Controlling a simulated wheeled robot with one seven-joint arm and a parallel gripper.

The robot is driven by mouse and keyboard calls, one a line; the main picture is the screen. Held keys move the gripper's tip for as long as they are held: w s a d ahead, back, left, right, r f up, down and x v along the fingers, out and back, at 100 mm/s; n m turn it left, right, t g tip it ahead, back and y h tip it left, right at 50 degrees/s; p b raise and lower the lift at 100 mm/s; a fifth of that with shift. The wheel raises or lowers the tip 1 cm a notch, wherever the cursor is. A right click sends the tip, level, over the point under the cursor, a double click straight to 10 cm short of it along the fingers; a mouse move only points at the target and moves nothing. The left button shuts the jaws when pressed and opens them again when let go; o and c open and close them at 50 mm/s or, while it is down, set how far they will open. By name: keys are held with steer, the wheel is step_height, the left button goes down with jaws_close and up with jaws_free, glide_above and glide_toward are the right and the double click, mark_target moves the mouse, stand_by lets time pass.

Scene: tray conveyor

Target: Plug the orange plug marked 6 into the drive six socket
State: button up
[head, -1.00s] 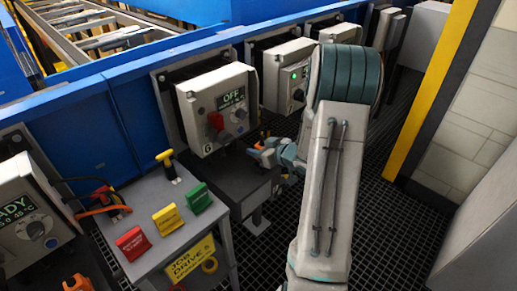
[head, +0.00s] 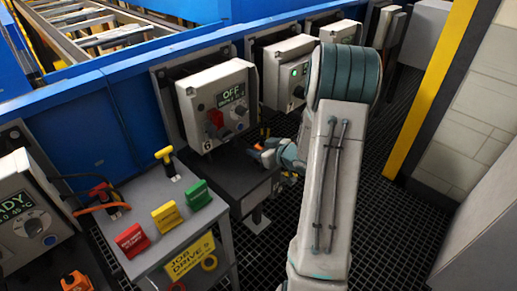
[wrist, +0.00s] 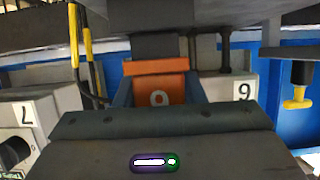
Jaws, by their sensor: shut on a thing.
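The orange plug (wrist: 175,92) is between the two fingers of my gripper (wrist: 160,95), which is shut on it.
A grey cart (head: 180,185) at left holds red, yellow and green tags and a yellow T-handle (head: 164,153). Another drive box (head: 277,82) stands close behind my arm, and one (head: 22,205) is at far left. Dark grating floor lies below.

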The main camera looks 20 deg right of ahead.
steer(key=shift+f+b, duration=0.6)
steer(key=shift+f, duration=0.3)
steer(key=o, duration=1.1)
steer(key=shift+o, duration=0.2)
steer(key=p+v, duration=0.2)
steer(key=v, duration=1.1)
steer(key=shift+s, duration=0.4)
steer(key=shift+d+r, duration=0.1)
steer(key=shift+d, duration=0.05)
